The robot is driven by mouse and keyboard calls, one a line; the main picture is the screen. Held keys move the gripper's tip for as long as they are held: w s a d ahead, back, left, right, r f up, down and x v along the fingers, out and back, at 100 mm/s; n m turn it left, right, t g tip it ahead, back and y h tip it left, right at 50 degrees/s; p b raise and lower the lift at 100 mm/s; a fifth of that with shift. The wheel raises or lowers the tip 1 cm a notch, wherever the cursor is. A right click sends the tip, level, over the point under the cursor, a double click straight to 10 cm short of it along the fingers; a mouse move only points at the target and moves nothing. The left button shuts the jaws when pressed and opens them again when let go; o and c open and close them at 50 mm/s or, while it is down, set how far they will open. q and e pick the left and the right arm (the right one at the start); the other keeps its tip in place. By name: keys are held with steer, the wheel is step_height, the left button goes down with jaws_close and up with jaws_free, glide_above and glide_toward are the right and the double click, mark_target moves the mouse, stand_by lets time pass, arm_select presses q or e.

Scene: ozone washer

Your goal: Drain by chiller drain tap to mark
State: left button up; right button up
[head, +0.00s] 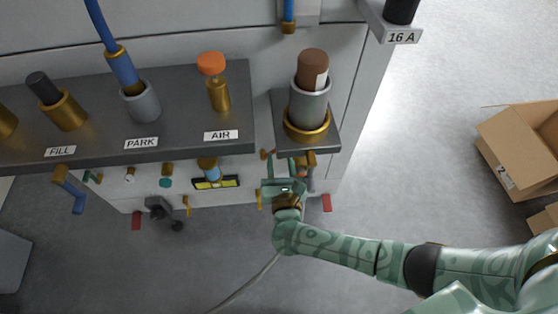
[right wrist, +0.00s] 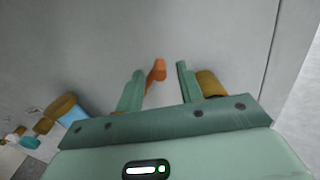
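My right gripper (head: 284,170) is at the front of the machine, below the shelf that bears the grey cup with the brown-topped cylinder. In the right wrist view its two green fingers (right wrist: 160,78) stand apart. An orange lever (right wrist: 156,71) shows between them, close to the left finger; I cannot tell if they touch. A brass fitting (right wrist: 210,83) lies just beyond the right finger, partly hidden by it. These look like parts of a tap, but no label shows. No level mark can be made out. My left gripper is not in view.
The dark shelf (head: 197,125) carries fittings labelled FILL, PARK and AIR. The cup (head: 308,103) stands on the shelf above my gripper. A blue-handled tap (head: 70,190) and a yellow level gauge (head: 216,183) are to the left. Open cardboard boxes (head: 520,150) lie right; floor between is clear.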

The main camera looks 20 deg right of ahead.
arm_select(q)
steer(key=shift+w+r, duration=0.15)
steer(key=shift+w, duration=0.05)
arm_select(e)
steer(key=shift+w, duration=0.2)
jaws_close()
